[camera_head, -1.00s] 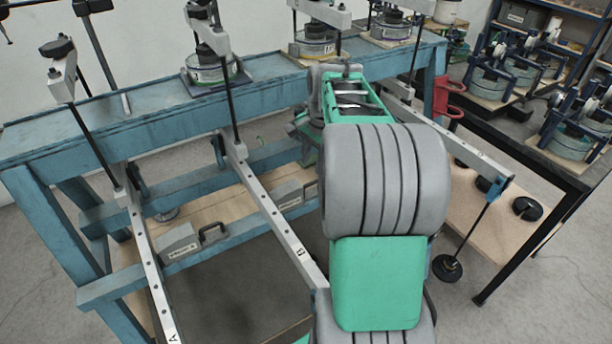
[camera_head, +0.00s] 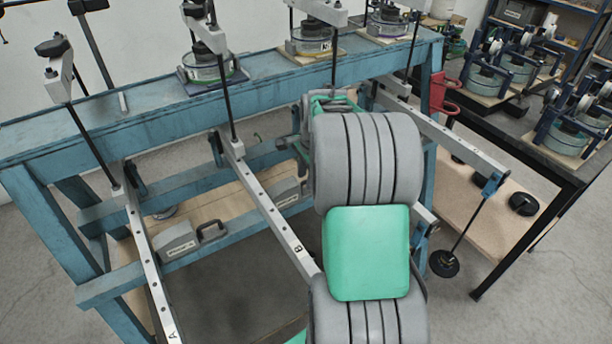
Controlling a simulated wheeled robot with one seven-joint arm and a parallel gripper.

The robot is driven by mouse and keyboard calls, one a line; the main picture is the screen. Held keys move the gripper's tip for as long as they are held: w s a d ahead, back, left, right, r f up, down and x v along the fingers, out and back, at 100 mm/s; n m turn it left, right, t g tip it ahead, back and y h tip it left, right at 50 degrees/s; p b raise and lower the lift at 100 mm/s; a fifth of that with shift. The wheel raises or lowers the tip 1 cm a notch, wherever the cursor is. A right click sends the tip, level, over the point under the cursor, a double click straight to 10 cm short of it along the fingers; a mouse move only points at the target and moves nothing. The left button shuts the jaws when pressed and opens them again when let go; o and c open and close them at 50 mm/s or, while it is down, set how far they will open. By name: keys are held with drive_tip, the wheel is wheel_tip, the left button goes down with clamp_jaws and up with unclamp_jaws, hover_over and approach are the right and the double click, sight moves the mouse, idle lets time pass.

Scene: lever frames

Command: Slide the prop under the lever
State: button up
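Lever A (camera_head: 153,272) and lever B (camera_head: 268,210) are long pale bars with holes, reaching from the blue frame toward the front. Another lever (camera_head: 440,134) slopes down to the right, with a rod and black weight (camera_head: 444,263) hanging from its end. The end of one more lever (camera_head: 425,214) shows just right of my arm, which hides the rest. I cannot pick out the prop for sure; grey blocks with dark handles lie low behind lever A (camera_head: 176,242) and beside lever B (camera_head: 286,191).
The blue frame (camera_head: 130,133) crosses the view, with round gauges (camera_head: 207,68) on its top. A low wooden shelf (camera_head: 232,201) lies under the levers. A dark table (camera_head: 540,165) with more apparatus stands at right. Floor shows between levers A and B.

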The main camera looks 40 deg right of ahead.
drive_tip(key=shift+f, duration=0.1)
clamp_jaws()
idle(1.4)
